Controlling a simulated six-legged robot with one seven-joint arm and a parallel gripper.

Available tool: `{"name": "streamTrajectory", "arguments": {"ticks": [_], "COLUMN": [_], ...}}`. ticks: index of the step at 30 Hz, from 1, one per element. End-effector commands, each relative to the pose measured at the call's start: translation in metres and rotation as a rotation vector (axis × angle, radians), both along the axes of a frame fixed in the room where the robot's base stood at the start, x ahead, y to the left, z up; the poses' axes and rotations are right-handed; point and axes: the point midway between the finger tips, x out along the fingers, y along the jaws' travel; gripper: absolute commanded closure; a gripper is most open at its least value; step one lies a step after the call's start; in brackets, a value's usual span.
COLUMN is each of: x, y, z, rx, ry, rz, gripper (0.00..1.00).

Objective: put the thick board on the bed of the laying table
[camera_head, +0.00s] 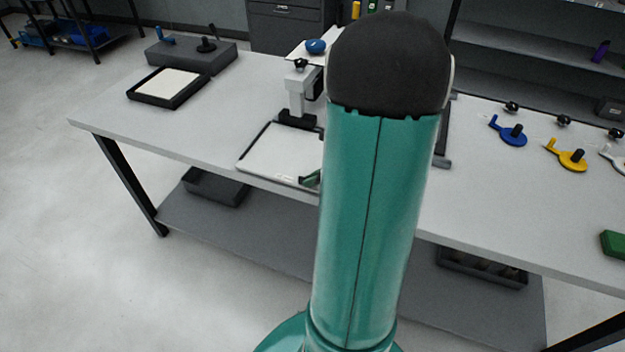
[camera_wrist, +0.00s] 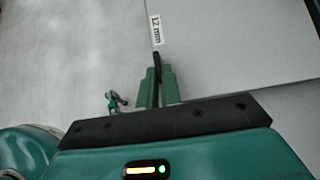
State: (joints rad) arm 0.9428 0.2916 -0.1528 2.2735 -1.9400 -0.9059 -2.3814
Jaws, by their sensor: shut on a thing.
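The thick board appears as a flat white panel (camera_head: 275,150) in the head view, at the front edge of the worktable and left of my arm. In the wrist view it is a pale surface (camera_wrist: 240,45) with a "12 mm" label along its edge. My gripper's green fingers (camera_wrist: 158,88) are closed at that edge; one finger (camera_head: 311,180) also shows at the board's front corner in the head view. The laying table, with a grey post (camera_head: 301,92) and dark rails, stands behind; my arm hides much of it. I cannot tell whether the board touches the bed.
A black-framed tray (camera_head: 134,96) with a cream panel and a dark grey box (camera_head: 190,56) sit at the table's left. Blue (camera_head: 513,135) and yellow (camera_head: 572,160) handled pieces and a green block (camera_head: 614,244) lie at the right. Bare tabletop (camera_head: 500,200) lies right of my arm.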

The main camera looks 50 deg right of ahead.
Motion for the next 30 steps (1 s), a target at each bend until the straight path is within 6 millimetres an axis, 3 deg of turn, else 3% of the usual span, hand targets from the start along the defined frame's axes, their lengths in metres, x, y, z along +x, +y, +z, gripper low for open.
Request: {"name": "streamTrajectory", "arguments": {"ticks": [12, 16, 25, 30], "x": [0.000, 0.000, 0.000, -0.009], "y": [0.000, 0.000, 0.000, -0.004], "z": [-0.009, -0.008, -0.007, 0.005], "rx": [-0.001, -0.001, -0.002, -0.003], "ry": [0.000, 0.000, -0.001, -0.003], "rz": [-0.001, -0.001, -0.001, -0.001], "gripper": [1.00, 0.72, 0.72, 0.72]}}
